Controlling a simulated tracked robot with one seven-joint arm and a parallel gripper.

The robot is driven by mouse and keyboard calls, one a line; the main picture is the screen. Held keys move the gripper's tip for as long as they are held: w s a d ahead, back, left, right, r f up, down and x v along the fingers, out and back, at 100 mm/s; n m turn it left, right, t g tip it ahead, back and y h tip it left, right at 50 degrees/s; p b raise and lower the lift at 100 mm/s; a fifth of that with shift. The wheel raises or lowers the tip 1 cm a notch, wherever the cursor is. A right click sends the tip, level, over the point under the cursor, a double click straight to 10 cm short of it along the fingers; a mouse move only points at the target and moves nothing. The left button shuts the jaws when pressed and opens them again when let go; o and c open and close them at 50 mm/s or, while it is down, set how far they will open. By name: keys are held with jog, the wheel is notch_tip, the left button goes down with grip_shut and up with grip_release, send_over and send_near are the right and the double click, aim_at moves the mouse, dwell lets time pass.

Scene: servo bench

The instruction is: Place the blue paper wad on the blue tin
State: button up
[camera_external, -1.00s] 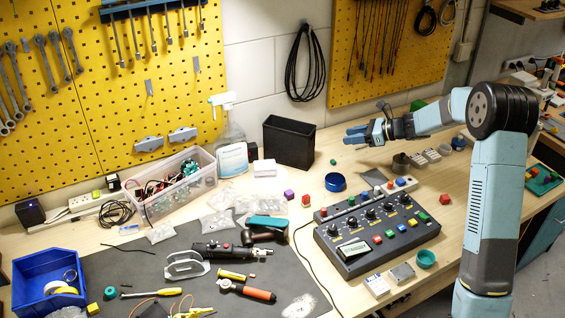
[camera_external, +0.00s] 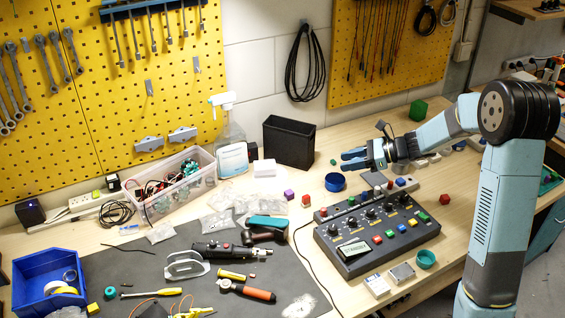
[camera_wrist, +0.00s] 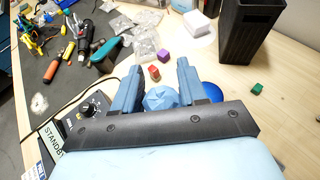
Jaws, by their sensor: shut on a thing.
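The blue paper wad (camera_wrist: 161,98) is a light blue, faceted crumple between the two fingers of my gripper in the wrist view. My gripper (camera_external: 352,160) is shut on it and holds it above the bench. The fingers hide the wad in the external view. The blue tin (camera_external: 335,182) is a low, round, dark blue container on the bench, just below and left of the fingertips in the external view. In the wrist view the tin (camera_wrist: 213,92) shows right beside the right finger, which partly hides it. The wad is apart from the tin.
A purple cube (camera_external: 289,194) and a red cube (camera_external: 306,200) lie left of the tin. A black control box (camera_external: 376,230) with knobs stands in front. A black bin (camera_external: 290,142) stands behind. A small green block (camera_wrist: 257,88) lies on clear wood.

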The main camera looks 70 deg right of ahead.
jog(key=w+d+f, duration=0.3)
jog(key=w, duration=0.1)
send_over(329, 178)
notch_tip(329, 178, down, 5)
jog(key=shift+r, duration=0.15)
jog(key=shift+w+d+f, duration=0.1)
jog(key=shift+f, duration=1.55)
jog(key=o, duration=1)
jog(key=shift+f, duration=0.1)
